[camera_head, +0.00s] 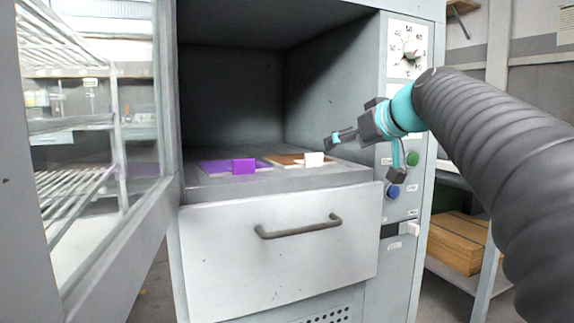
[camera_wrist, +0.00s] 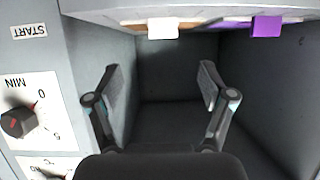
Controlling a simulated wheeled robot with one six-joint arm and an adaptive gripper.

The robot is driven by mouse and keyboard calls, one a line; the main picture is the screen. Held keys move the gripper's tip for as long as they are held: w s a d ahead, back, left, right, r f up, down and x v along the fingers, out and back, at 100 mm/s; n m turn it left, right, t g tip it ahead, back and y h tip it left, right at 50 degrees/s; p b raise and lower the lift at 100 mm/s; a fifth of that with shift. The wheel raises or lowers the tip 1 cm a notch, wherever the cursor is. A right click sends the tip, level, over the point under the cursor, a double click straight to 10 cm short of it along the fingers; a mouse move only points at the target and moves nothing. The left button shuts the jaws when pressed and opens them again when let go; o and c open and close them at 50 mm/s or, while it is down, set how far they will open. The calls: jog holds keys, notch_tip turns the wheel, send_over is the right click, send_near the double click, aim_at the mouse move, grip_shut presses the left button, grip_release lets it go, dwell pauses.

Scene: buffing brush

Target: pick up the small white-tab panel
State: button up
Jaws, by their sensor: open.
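The small white-tab panel is a flat brown piece with a white tab (camera_head: 314,159) at its front edge. It lies on the right part of the cabinet's shelf (camera_head: 280,180). The white tab also shows at the top of the wrist view (camera_wrist: 162,28). My gripper (camera_head: 360,160) is open and empty, just right of the white tab in the head view and apart from it in the wrist view. Its two fingers (camera_wrist: 158,80) are spread wide in the wrist view, with only the cabinet interior between them.
A purple panel with a purple tab (camera_head: 243,166) lies left of the white-tab panel. The open glass door (camera_head: 90,150) stands at the left. A control face with a dial (camera_head: 408,50) and buttons borders the right side. A drawer with a handle (camera_head: 300,228) is below.

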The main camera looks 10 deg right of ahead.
aim_at(313, 154)
jog(key=x, duration=0.9)
jog(key=r+x, duration=0.1)
jog(key=x, duration=0.4)
jog(key=shift+w+a, duration=0.15)
jog(key=shift+a, duration=0.1)
jog(key=c, duration=1.3)
